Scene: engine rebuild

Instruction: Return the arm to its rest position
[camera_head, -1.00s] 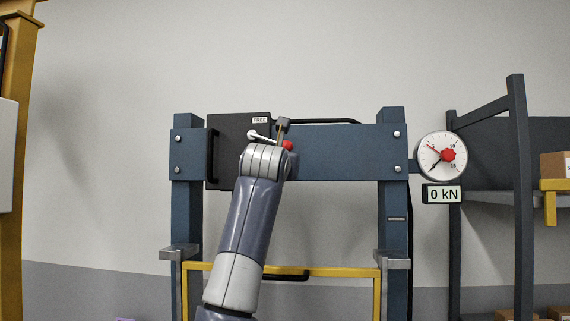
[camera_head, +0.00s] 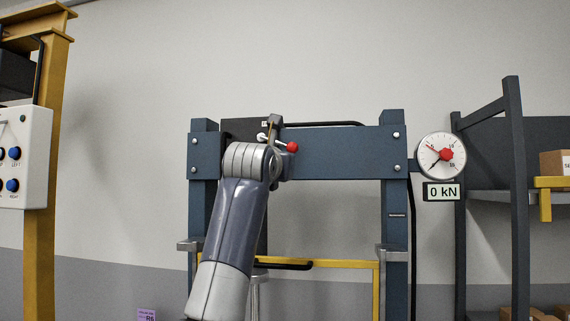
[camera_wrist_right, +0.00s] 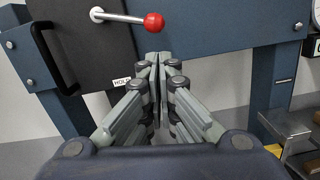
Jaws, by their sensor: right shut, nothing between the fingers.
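My right arm rises from the bottom of the head view in front of the blue press frame (camera_head: 335,152). Its gripper (camera_head: 274,124) is mostly hidden behind the wrist there. In the right wrist view the right gripper (camera_wrist_right: 158,60) is shut and empty, its fingers together. A lever with a white rod and red knob (camera_wrist_right: 154,21) lies beyond and above the fingertips, apart from them in the picture. The knob (camera_head: 292,146) also shows just right of the wrist in the head view. My left gripper is not in view.
A round gauge (camera_head: 441,155) and a "0 kN" display (camera_head: 441,192) sit at the press's right. Grey shelving (camera_head: 515,230) with boxes stands farther right. A yellow post (camera_head: 44,180) with a button panel (camera_head: 24,155) stands at left. A yellow bar (camera_head: 335,263) crosses below.

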